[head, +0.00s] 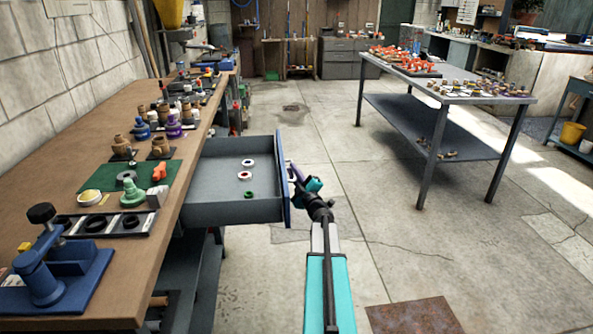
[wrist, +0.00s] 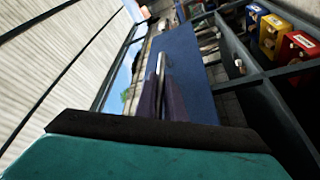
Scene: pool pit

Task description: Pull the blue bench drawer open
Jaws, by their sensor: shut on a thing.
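The blue bench drawer (head: 235,212) stands pulled out from under the wooden bench, with its grey inside showing. It holds two white-rimmed rings and a green ring. Its blue front (head: 284,185) faces right; in the wrist view the blue front panel (wrist: 193,75) is tilted by the camera's roll. A metal bar handle (wrist: 161,66) stands on it. My gripper (head: 295,174) is at the outer side of the front. In the wrist view its dark purple fingers (wrist: 158,98) are shut on the handle. The exact finger contact is partly hidden.
The wooden bench (head: 110,300) runs along the left wall, with a blue vise (head: 55,270) and several fittings on top. A metal table (head: 450,92) with orange parts stands at the right. The concrete floor between is clear, apart from a rusty plate (head: 414,316).

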